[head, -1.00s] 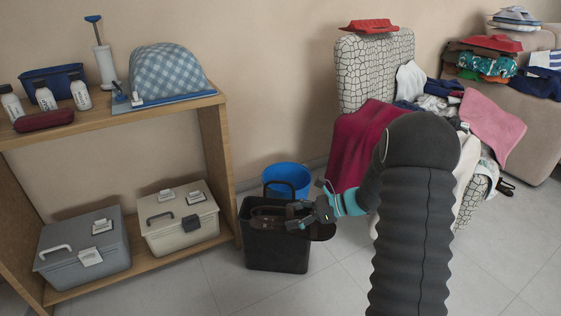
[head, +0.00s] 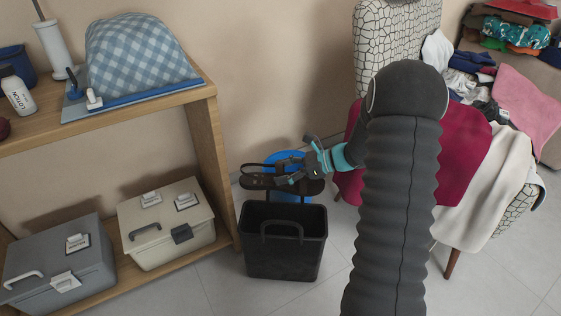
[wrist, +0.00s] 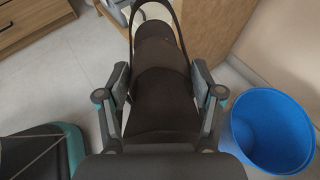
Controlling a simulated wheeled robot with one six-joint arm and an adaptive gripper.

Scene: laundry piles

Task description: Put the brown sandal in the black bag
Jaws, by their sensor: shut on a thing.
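The brown sandal (head: 258,180) is held in my gripper (head: 297,178), with its sole roughly level and its straps standing up at the left end. In the head view it appears above the far rim of the black bag (head: 283,262). The bag stands upright on the floor, open at the top, with a handle on its front. In the wrist view the dark sandal (wrist: 160,75) lies between the two fingers of my gripper (wrist: 162,85), which press on its sides. The bag cannot be clearly made out there.
A blue bucket (wrist: 272,130) stands behind the bag, partly hidden by the sandal in the head view. A wooden shelf (head: 222,160) with a beige toolbox (head: 165,222) stands close on the left. A chair piled with laundry (head: 465,200) is on the right.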

